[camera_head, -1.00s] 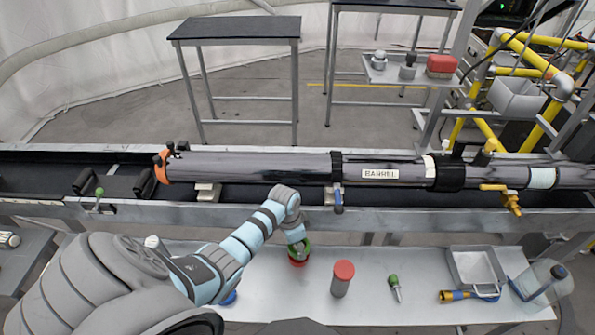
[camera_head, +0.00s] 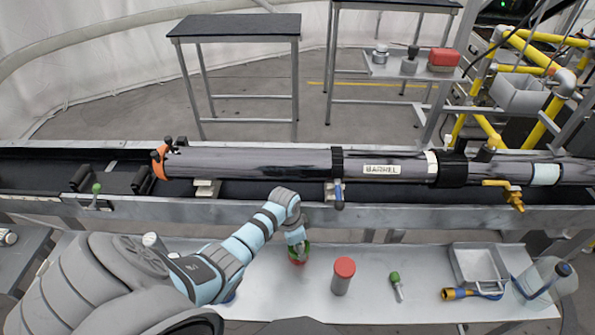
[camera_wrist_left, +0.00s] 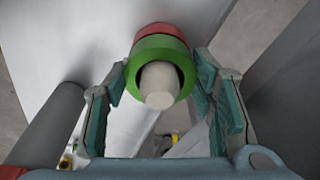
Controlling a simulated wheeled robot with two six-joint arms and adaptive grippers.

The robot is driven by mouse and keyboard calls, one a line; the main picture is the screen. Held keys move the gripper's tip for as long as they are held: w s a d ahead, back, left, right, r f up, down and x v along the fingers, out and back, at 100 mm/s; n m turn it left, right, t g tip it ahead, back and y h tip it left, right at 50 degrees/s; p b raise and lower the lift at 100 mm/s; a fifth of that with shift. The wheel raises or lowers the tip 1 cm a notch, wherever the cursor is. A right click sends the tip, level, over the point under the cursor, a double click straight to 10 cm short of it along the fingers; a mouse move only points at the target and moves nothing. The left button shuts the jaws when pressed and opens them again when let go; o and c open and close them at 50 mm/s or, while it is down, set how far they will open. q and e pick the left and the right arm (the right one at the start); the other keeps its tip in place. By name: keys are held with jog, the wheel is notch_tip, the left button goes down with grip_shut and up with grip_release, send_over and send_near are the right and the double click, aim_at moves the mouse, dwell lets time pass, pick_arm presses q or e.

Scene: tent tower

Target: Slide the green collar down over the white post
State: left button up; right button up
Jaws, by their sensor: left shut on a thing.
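The green collar (camera_wrist_left: 160,52) is a short ring around the white post (camera_wrist_left: 159,82). The post's rounded tip pokes out through it toward the wrist camera. A red part (camera_wrist_left: 160,31) shows directly beyond the collar; I cannot tell whether they touch. My left gripper (camera_wrist_left: 158,85) is shut on the collar, with a teal-padded finger on either side. In the head view the gripper (camera_head: 299,246) is low over the white bench, with the collar (camera_head: 306,247) at its fingertips and red (camera_head: 297,262) below. The post is hidden there. My right gripper is not in view.
On the white bench (camera_head: 268,300), a red-capped grey cylinder (camera_head: 342,282) stands close to the right. Further right are a green-knobbed pin (camera_head: 397,285), a metal tray (camera_head: 477,265) and a clear bottle (camera_head: 540,285). The rail (camera_head: 420,215) with the barrel (camera_head: 250,162) runs behind.

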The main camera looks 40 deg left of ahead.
pick_arm(q)
jog(key=o, duration=1.3)
jog(key=shift+r, duration=0.15)
jog(key=shift+w+r, duration=0.1)
jog(key=shift+r, duration=0.1)
jog(key=r, duration=0.3)
jog(key=s+r, duration=0.1)
jog(key=r, duration=0.3)
jog(key=s+r, duration=0.1)
jog(key=r, duration=0.3)
jog(key=shift+a+r, duration=0.15)
jog(key=shift+a, duration=0.2)
